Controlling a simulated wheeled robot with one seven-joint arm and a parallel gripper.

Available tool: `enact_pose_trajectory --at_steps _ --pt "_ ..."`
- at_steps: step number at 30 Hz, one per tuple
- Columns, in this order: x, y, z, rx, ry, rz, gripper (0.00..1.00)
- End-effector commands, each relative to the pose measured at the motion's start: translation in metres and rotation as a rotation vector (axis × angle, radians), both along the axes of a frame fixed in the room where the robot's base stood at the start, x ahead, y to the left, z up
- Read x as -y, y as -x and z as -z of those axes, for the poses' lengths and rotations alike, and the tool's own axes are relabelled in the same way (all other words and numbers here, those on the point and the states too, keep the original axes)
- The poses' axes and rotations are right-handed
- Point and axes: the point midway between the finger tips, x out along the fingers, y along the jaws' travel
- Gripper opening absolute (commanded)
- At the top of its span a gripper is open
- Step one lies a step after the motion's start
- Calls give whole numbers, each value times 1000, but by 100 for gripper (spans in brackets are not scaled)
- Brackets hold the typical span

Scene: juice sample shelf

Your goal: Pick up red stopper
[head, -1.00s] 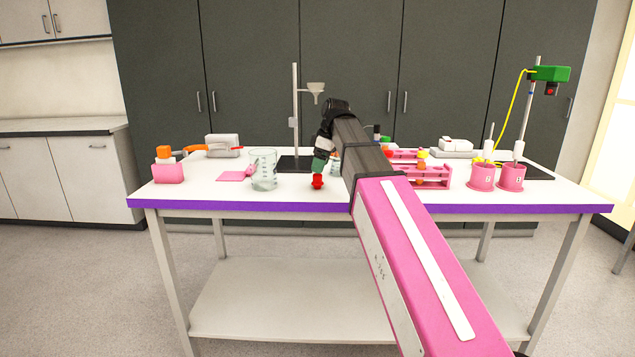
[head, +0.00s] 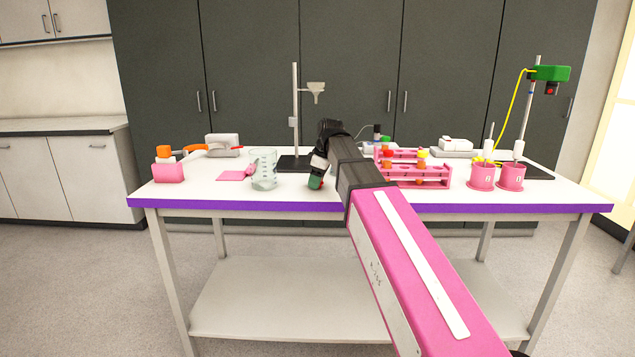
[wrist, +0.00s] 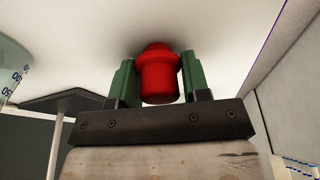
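The red stopper (wrist: 160,75) is between the two green fingers of my gripper (wrist: 159,78) in the wrist view. A finger lies close against each side of it, with no clear gap showing. My gripper looks shut on it. In the head view my gripper (head: 316,182) points down low over the table's front middle, and its fingers hide nearly all of the stopper. I cannot tell whether the stopper touches the table.
A glass beaker (head: 264,172) stands just left of my gripper. A stand with a funnel (head: 295,120) is behind. A pink tube rack (head: 432,182) and two pink cups (head: 482,178) are to the right. The table's purple front edge (head: 270,207) is near.

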Motion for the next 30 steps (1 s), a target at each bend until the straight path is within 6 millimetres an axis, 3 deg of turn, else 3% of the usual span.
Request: enact_pose_trajectory --at_steps 1,2,14,20,24,30 --pt "0 0 0 0 0 0 27" --pt "0 0 0 0 0 0 19" --pt "0 0 -3 0 0 0 19" --pt "0 -1 -18 1 -1 -1 19" --pt "0 -1 -41 2 0 0 19" --pt "-21 42 -67 2 -1 -3 19"
